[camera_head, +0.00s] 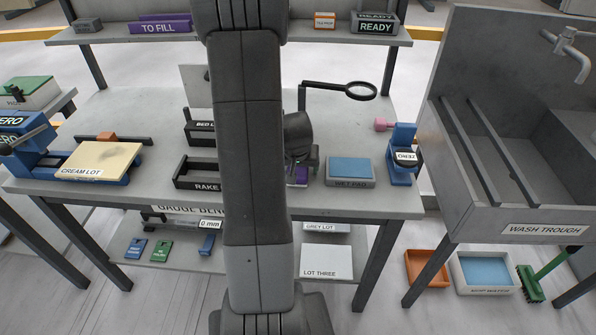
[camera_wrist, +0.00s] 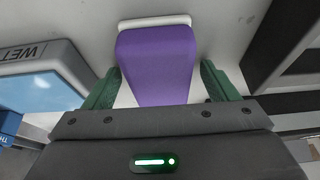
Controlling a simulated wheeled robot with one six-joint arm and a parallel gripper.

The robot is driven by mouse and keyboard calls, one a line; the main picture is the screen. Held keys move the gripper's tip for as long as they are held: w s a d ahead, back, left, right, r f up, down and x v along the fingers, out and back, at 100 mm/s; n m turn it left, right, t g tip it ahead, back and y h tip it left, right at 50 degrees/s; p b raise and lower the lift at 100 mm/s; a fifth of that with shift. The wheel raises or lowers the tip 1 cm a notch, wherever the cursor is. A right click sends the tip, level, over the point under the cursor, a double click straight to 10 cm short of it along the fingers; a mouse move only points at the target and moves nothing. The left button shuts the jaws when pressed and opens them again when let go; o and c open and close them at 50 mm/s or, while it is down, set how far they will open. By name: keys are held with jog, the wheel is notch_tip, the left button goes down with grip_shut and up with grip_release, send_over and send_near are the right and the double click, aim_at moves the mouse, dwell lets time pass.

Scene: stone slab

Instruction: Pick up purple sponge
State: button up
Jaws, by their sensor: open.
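The purple sponge (camera_wrist: 156,65) lies on the grey bench top, with a white strip along its far edge in the wrist view. My gripper (camera_wrist: 158,88) is open, with one green finger on each side of the sponge and a narrow gap visible at each side. In the head view only a small part of the sponge (camera_head: 299,176) shows beside my arm, which hides the rest. My gripper (camera_head: 300,160) is mostly hidden behind my arm there.
The blue wet pad (camera_head: 350,169) sits right of the sponge. The rake rack (camera_head: 195,184) is left of my arm. The wash trough (camera_head: 480,226) stands further right.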

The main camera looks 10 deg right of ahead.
jog(key=shift+c, duration=0.4)
jog(key=c, duration=1)
jog(key=shift+r+p, duration=0.45)
jog(key=shift+p, duration=0.2)
notch_tip(320, 180, up, 10)
jog(key=shift+f, duration=0.2)
